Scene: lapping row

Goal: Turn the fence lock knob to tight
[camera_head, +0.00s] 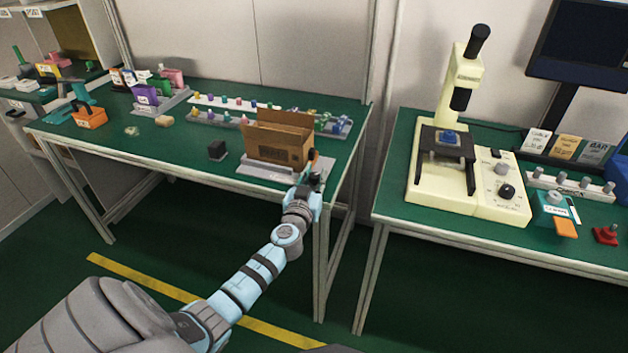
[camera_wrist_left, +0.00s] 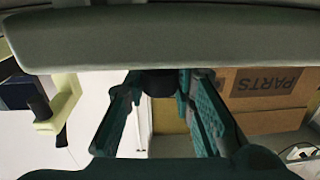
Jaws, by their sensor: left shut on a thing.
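My left gripper (camera_head: 314,170) reaches to the right end of the cardboard box (camera_head: 278,140) on the left green-topped bench. In the left wrist view its two teal fingers (camera_wrist_left: 162,84) are closed around a dark rounded knob (camera_wrist_left: 160,80), of which only a part shows. The box, marked PARTS, also shows right of the fingers in the left wrist view (camera_wrist_left: 262,90). It stands on a light grey base (camera_head: 262,173). My right gripper is not in view.
A small black block (camera_head: 217,150) stands left of the box. Behind it runs a white rack (camera_head: 205,101) of small coloured pieces. A cream press (camera_head: 440,185) stands on the right bench, across a gap from my arm. The left bench's front strip is mostly clear.

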